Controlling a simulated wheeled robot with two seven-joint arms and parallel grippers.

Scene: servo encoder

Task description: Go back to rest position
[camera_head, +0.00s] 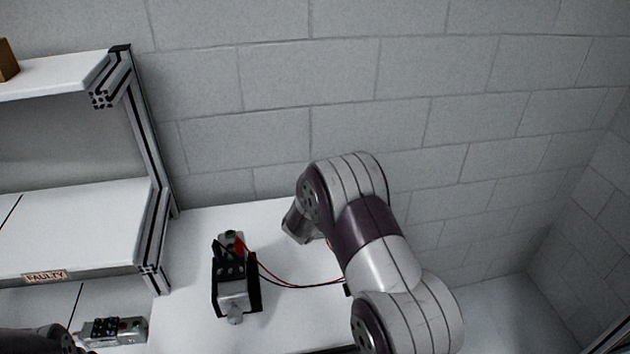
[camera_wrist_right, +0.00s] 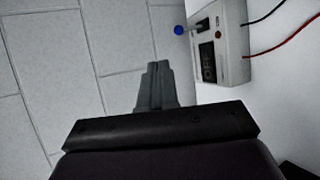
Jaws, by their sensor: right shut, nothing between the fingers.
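My right arm (camera_head: 372,235) reaches in from the bottom right in the head view and hides most of its own gripper. In the right wrist view, my right gripper (camera_wrist_right: 156,70) is shut and empty, its fingertips together. It is apart from a white box (camera_wrist_right: 222,45) with a blue-tipped lever, a dark panel and black and red wires. Part of my left arm (camera_head: 38,340) shows at the bottom left corner; its gripper is not visible.
A servo device in a black holder (camera_head: 235,282) stands on the white table (camera_head: 195,235), with red and black wires running right behind my arm. A shelf (camera_head: 75,225) labelled FAULTY is at left. Another small device (camera_head: 115,330) lies below it. A block wall (camera_head: 400,80) closes the back.

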